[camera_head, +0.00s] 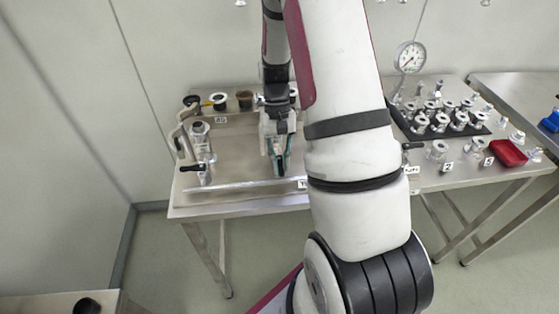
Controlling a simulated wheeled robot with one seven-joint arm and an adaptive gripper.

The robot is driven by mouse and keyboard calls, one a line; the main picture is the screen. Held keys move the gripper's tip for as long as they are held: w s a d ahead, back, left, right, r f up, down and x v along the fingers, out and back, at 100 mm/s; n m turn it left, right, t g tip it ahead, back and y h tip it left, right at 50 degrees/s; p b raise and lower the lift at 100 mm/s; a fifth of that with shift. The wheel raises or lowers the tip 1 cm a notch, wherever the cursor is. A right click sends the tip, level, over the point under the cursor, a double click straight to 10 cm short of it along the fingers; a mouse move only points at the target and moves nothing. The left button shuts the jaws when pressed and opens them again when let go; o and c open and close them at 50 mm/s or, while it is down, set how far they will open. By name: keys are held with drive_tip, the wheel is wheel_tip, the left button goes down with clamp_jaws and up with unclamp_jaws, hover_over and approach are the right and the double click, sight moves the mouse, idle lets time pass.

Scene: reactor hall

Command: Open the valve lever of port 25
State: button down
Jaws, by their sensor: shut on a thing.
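My gripper (277,166) points down over the middle of the left steel table, near its front rail. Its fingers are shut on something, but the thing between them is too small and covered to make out. A partly hidden white tag (302,184) is on the front edge just right of the gripper. A valve with a black lever (192,168) stands at the table's left end, apart from the gripper. Another black lever (411,146) shows right of my arm, above a small tag (411,170). I cannot read which one is port 25.
My arm hides the table's middle right. Dark round cups (244,98) stand at the back. At right are a pressure gauge (410,57), a black rack (409,127) of metal fittings, a red tray (507,153) and a blue object (550,121).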

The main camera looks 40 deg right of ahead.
idle(0.4)
drive_tip(key=c, duration=1.6)
unclamp_jaws()
drive_tip(key=shift+o, duration=0.2)
drive_tip(key=v, duration=1.2)
drive_tip(key=shift+a+r, duration=0.1)
